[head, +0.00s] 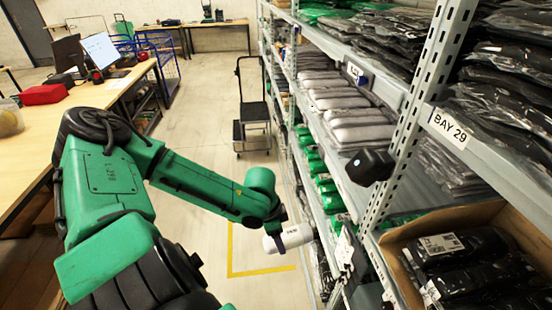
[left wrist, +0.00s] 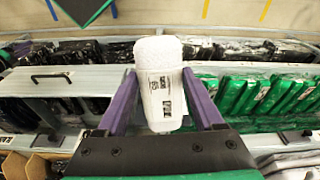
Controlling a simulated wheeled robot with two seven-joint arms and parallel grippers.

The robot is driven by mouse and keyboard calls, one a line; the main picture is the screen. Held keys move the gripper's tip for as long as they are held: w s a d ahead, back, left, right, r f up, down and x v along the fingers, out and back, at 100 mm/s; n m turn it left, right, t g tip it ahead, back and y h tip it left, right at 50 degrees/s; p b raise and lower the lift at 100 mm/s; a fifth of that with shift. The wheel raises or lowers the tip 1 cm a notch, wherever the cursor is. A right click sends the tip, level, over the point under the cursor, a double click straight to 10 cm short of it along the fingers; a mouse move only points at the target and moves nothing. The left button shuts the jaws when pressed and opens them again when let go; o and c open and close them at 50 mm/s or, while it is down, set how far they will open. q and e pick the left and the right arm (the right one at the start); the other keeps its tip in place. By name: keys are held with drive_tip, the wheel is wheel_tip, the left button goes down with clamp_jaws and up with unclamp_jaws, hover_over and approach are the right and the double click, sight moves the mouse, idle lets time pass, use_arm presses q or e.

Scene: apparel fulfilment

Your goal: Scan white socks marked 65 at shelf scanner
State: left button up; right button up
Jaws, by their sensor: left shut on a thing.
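My left gripper (head: 276,222) reaches out from the left in the head view, over the aisle beside the right-hand shelving. It is shut on the white socks (head: 290,238), a rolled white bundle. In the left wrist view the socks (left wrist: 159,85) stand upright between the two purple fingers, with a label of small dark print facing the camera. The number is too small to read surely. A black box-shaped scanner (head: 370,166) is fixed at the shelf upright, above and to the right of the socks and apart from them. My right gripper is in neither view.
Shelving with grey packs (head: 350,115), green packs (head: 325,188) and dark bagged garments fills the right. A cardboard box (head: 445,220) of black packs sits at lower right. A dark trolley (head: 252,110) stands farther down the aisle. A long wooden bench (head: 85,105) runs along the left.

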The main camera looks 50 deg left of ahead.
use_arm(q)
wheel_tip(320, 180, up, 10)
drive_tip(key=s+a+r+m+p, duration=0.1)
drive_tip(key=s+p, duration=0.1)
approach(305, 230)
drive_tip(key=f, duration=0.1)
drive_tip(key=s+a+f, duration=0.1)
drive_tip(key=f, duration=0.1)
drive_tip(key=shift+s+a+h, duration=0.15)
drive_tip(key=shift+s+h, duration=0.1)
drive_tip(key=shift+h, duration=0.15)
drive_tip(key=shift+w+d+f+t, duration=0.2)
drive_tip(key=shift+w+d+t, duration=0.1)
drive_tip(key=shift+w+d, duration=0.15)
drive_tip(key=shift+w+d+f, duration=0.2)
drive_tip(key=shift+w+f, duration=0.15)
drive_tip(key=shift+w, duration=0.35)
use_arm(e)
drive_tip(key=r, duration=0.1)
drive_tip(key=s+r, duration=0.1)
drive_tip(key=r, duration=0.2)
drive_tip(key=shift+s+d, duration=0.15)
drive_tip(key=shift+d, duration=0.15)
use_arm(q)
drive_tip(key=shift+s, duration=0.15)
